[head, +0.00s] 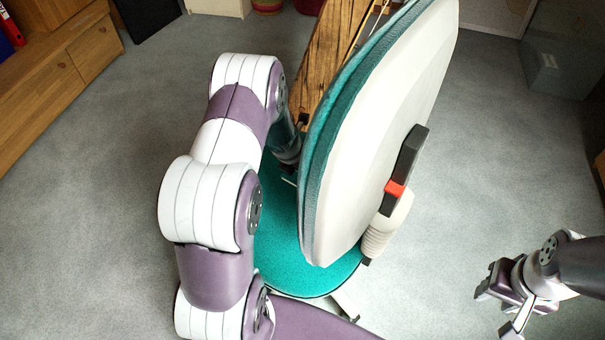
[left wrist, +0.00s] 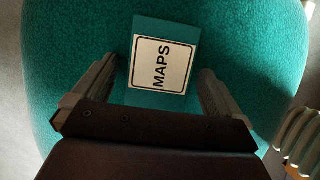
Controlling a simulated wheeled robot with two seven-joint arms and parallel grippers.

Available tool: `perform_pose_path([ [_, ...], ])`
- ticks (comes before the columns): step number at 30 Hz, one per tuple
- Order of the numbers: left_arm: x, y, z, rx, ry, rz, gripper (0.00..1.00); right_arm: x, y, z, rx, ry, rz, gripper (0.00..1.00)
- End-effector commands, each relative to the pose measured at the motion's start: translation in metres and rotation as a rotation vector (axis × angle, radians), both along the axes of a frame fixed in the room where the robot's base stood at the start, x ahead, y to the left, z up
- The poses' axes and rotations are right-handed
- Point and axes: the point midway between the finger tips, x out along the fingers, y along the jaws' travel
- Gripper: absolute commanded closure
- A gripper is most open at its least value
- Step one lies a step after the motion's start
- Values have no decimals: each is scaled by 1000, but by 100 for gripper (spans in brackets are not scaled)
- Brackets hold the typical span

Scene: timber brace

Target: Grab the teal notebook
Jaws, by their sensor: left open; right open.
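The teal notebook (left wrist: 163,58) has a white label reading MAPS. In the left wrist view it lies on the teal seat (left wrist: 75,42) of a chair. My left gripper (left wrist: 157,76) is open, with one finger on each side of the notebook and a gap to each edge. I cannot tell how high the fingers are above the seat. In the head view the chair's backrest hides the notebook and most of my left gripper. My right gripper (head: 498,308) is open and empty at the lower right, away from the chair.
The chair's tall backrest (head: 388,130), with a pale shell, stands right beside my left arm. The teal seat (head: 283,240) shows below it. A timber board (head: 328,50) stands behind. A wooden cabinet (head: 60,75) is at the far left. Grey floor is clear on both sides.

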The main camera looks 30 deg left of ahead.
Motion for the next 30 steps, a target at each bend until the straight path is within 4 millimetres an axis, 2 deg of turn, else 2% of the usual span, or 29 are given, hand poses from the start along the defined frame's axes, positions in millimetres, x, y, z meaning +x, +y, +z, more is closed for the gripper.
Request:
perform_pose_path([
  [6,1,0,-1,0,0,0,0,0,0,0,0,-1,0,57],
  [11,0,0,0,0,0,0,52,0,0,0,0,-1,0,57],
  [12,0,0,0,0,0,0,57,0,0,0,0,-1,0,57],
  [20,1,0,5,1,-1,0,58,0,0,4,0,0,0,57],
  [30,1,0,86,1,-1,0,58,0,0,61,0,-1,0,57],
])
